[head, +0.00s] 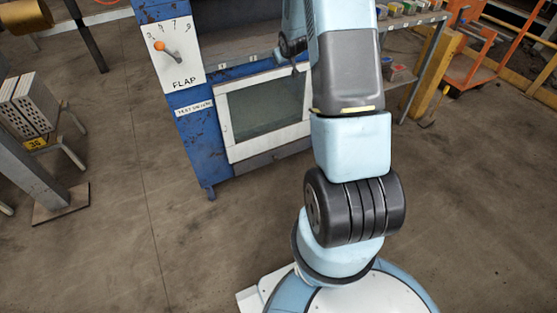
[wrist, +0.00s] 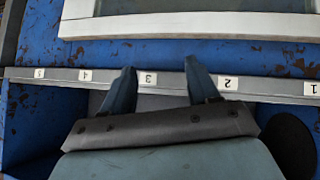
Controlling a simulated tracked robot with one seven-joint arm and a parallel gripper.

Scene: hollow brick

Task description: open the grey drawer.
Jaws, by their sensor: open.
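A plain grey front (head: 272,156), which looks like the grey drawer, runs low across the blue cabinet (head: 196,140), under the white-framed window (head: 265,110). It looks shut, and my arm hides its right end. In the wrist view my gripper (wrist: 162,82) is open and empty. Its two fingers lie over a grey numbered strip (wrist: 62,75), near labels 3 and 2, which appear upside down. I cannot tell whether they touch it. The window frame (wrist: 190,25) lies beyond the fingertips. In the head view my arm mostly hides the gripper.
A white FLAP dial panel (head: 176,52) with an orange-knobbed lever (head: 165,48) is at the cabinet's upper left. A rack with white hollow bricks (head: 28,103) stands left. A shelf with small coloured blocks (head: 405,10) and an orange trolley (head: 475,50) stand right. The floor before the cabinet is clear.

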